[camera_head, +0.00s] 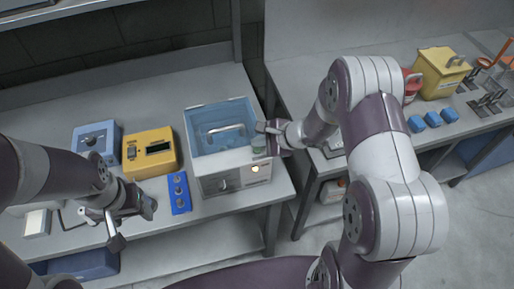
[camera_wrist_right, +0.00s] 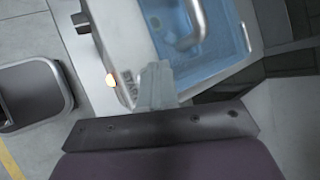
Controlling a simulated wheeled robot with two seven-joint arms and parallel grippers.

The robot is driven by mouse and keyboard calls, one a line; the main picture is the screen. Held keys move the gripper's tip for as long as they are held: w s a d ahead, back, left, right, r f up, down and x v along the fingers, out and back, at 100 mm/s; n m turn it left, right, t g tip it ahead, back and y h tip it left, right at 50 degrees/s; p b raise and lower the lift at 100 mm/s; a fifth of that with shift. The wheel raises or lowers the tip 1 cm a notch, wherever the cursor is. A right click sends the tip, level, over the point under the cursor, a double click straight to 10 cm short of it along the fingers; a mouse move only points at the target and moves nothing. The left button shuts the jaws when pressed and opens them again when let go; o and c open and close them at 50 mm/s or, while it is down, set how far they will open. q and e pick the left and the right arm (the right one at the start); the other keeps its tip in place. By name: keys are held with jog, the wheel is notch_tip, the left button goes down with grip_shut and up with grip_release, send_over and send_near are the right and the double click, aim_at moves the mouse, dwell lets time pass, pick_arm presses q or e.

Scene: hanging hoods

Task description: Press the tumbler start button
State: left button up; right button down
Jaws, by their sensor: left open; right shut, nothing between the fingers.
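The tumbler (camera_head: 220,168) is a white box with a clear blue lid and a metal handle (camera_head: 220,130), on the bench at centre. Its front panel has a dark knob (camera_head: 223,185) and a small lit yellowish button (camera_head: 255,169). In the right wrist view the lit button (camera_wrist_right: 111,81) is beside a label that seems to read START. My right gripper (camera_head: 263,128) is shut and empty at the tumbler's right side; its fingertips (camera_wrist_right: 156,68) appear close to the label, contact unclear. My left gripper (camera_head: 132,224) is open and empty over the bench's front left.
A yellow device (camera_head: 150,152), a blue box (camera_head: 96,140) and a blue strip with round knobs (camera_head: 179,192) stand left of the tumbler. A second bench at right holds a yellow box (camera_head: 438,75) and blue blocks (camera_head: 433,118). A gap separates the benches.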

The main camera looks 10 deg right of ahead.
aim_at(260, 151)
jog(key=shift+r+p, duration=1.65)
jog(key=shift+r, duration=0.9)
jog(key=shift+f, duration=0.1)
jog(key=s+d+n+g+h+b, duration=0.2)
jog(key=s+n+h+b, duration=0.1)
jog(key=s+n, duration=0.6)
jog(key=s+d+n+g+h+b, duration=0.1)
jog(key=s+n+g+h+b, duration=0.2)
jog(key=s+n, duration=0.6)
jog(key=shift+d+r, duration=0.35)
jog(key=shift+s, duration=0.1)
